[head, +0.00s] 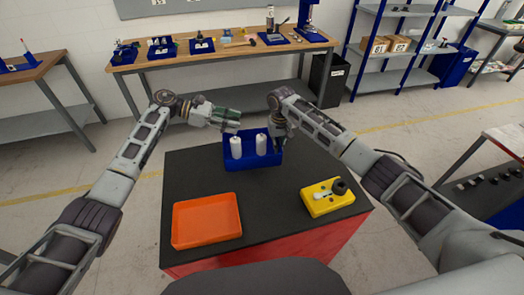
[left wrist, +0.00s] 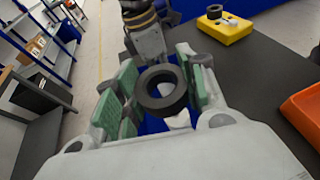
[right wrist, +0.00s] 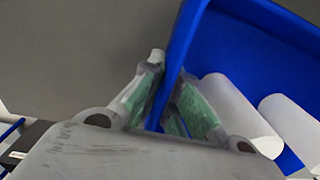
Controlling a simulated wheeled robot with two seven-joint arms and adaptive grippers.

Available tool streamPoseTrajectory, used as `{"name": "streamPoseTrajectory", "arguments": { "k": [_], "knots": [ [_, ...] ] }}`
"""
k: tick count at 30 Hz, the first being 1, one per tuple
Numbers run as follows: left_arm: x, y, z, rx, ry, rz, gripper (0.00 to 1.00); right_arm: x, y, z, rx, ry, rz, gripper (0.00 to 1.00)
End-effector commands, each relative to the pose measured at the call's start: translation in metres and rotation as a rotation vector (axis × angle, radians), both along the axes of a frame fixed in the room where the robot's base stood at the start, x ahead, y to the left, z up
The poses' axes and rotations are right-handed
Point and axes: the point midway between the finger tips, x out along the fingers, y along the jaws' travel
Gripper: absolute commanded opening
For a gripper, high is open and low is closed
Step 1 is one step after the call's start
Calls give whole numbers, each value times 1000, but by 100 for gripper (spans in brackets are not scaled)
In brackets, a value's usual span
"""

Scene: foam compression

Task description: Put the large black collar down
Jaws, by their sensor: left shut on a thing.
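The large black collar (left wrist: 161,90) is a thick ring held between the green pads of my left gripper (left wrist: 156,98). My left gripper (head: 236,120) is above the left back part of the blue bin (head: 236,185) in the head view; the collar is hard to make out there. My right gripper (head: 279,130) is at the bin's right back side. In the right wrist view, its fingers (right wrist: 168,95) lie on both sides of the blue bin wall (right wrist: 181,45), close against it.
Two white cylinders (head: 236,147) stand in the bin. A yellow block (head: 320,206) with a black ring (head: 340,187) and white pieces is at the table's right. An orange tray (head: 207,236) is front left. The black tabletop (head: 270,210) between them is clear.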

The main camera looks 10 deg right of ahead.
Motion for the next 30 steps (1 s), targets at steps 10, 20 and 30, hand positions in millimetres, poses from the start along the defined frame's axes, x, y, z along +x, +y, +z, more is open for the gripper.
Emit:
{"name": "streamPoseTrajectory", "arguments": {
  "k": [10, 20, 30],
  "knots": [
    [6, 0, -3, 0, 1, 148, 17, 0, 0, 0, 0, -1, 0, 0],
    [10, 1, 6, 0, 0, 338, 17, 0, 0, 1, 0, -1, 0, 0],
    [9, 2, 30, 0, -2, 518, 17, 0, 0, 1, 0, -1, 0, 0]
  ]
}}
